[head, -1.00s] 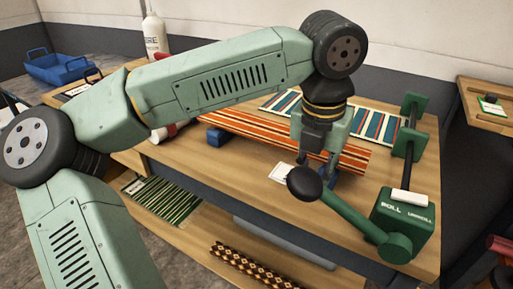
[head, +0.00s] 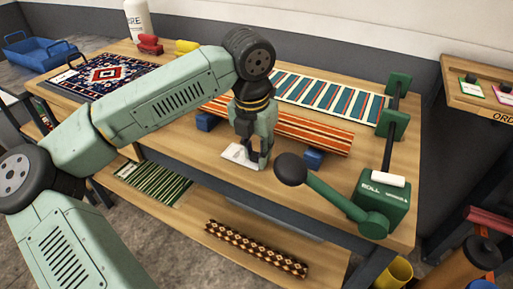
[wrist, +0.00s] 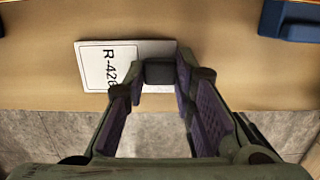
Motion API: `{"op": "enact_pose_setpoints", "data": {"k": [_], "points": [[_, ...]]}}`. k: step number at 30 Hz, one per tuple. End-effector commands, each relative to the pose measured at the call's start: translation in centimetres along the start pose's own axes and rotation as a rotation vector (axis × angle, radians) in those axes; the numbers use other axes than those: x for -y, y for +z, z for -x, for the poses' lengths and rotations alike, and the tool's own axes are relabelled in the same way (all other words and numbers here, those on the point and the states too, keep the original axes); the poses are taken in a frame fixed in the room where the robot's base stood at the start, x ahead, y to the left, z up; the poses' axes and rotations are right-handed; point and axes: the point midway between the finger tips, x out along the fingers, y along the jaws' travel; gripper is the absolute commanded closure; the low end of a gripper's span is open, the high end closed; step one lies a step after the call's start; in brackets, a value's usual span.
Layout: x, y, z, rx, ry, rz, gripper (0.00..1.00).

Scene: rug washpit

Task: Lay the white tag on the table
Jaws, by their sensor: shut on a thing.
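The white tag (head: 240,157) is flat and level at the front edge of the table (head: 185,147), left of the roller's crank. My gripper (head: 257,160) points down over its right part. In the wrist view the tag (wrist: 90,62) shows a printed "R-426" and a dark block-shaped knob (wrist: 160,72). My gripper (wrist: 160,80) is shut on this knob, with the fingertips on either side. The tag is at or just above the wood; I cannot tell whether it touches. Part of the tag is hidden by the fingers.
A striped orange roll (head: 315,133) lies behind on blue supports (head: 313,158). The green roller stand (head: 382,200) with its crank (head: 330,192) is close on the right. A blue striped rug (head: 330,97) and a patterned rug (head: 108,75) lie farther back. Bare wood surrounds the tag.

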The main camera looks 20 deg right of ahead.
Motion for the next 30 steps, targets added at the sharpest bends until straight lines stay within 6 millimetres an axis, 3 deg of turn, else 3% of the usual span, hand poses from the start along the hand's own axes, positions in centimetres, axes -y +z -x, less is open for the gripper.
{"op": "enact_pose_setpoints", "data": {"k": [9,10,18,30], "points": [[-0.02,-0.06,-0.58,0.000,0.001,0.001,0.90],[-0.02,-0.03,-0.39,0.001,0.000,0.001,0.74],[-0.01,-0.03,-0.35,0.000,0.000,0.000,0.56],[0.02,0.05,0.31,0.000,-0.001,0.000,0.56]]}}
